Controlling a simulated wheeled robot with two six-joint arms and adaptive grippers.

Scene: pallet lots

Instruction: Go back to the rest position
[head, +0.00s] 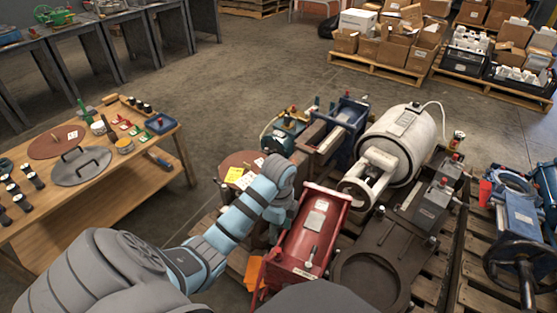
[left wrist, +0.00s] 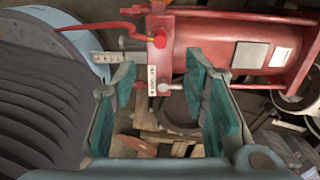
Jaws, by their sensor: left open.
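My left arm reaches in from the lower left in the head view, and its wrist is bent down beside the red cylinder machine (head: 308,235). In the left wrist view my left gripper (left wrist: 165,92) is open, with its two teal fingers apart. Between and beyond the fingers is a red valve (left wrist: 158,42) with a red lever and a white tag (left wrist: 152,80). I cannot tell whether either finger touches the tag or valve. The red cylinder (left wrist: 255,42) lies beyond, at the upper right. My right gripper is not in view.
A wooden table (head: 120,205) with discs and small parts stands at the left. A white tank (head: 395,140), a blue vise-like machine (head: 350,115) and a dark base plate (head: 385,265) crowd the pallet. Boxes on pallets (head: 385,70) stand behind. Open floor lies between.

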